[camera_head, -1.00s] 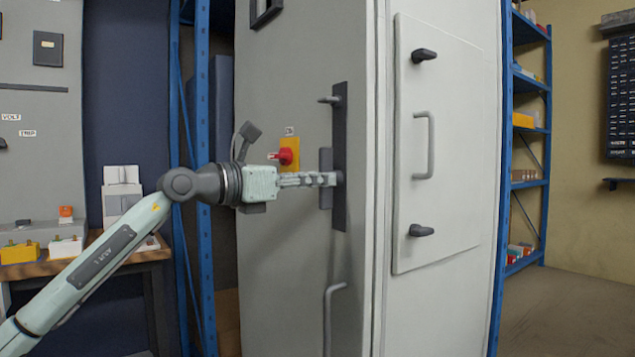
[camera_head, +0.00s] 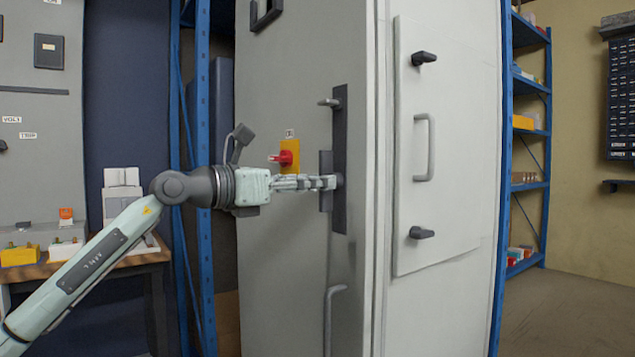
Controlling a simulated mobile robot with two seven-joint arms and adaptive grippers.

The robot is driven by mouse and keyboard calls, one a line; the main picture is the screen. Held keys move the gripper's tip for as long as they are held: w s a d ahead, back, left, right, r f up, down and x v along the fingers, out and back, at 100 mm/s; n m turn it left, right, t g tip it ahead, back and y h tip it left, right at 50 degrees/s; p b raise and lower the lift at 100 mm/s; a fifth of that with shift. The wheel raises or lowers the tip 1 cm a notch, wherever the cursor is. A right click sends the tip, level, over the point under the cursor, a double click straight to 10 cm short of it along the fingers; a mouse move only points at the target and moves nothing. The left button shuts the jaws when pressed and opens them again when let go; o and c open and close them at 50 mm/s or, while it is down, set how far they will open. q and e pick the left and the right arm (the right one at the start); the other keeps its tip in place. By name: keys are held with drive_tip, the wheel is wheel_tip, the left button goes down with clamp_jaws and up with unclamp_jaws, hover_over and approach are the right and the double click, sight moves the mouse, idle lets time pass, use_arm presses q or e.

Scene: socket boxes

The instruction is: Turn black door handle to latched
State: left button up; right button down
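The black door handle (camera_head: 326,201) is a dark upright bar on a long dark backing plate (camera_head: 340,120). It is on the grey left face of a tall cabinet. My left gripper (camera_head: 332,182) comes in from the left with its fingers level across the middle of the handle, seemingly in contact. The fingers look close together, but I cannot tell whether they are closed around the bar. They hide the handle's middle; its upper and lower ends show, and it looks upright. My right gripper is not in view.
A red rotary switch on a yellow plate (camera_head: 289,156) sits just above my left fingers. A small lever (camera_head: 329,102) is above the handle and a grey pull bar (camera_head: 331,315) below. A blue rack post (camera_head: 203,250) stands behind my forearm.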

use_arm(q)
drive_tip(key=v, duration=1.1)
drive_tip(key=shift+d, duration=0.1)
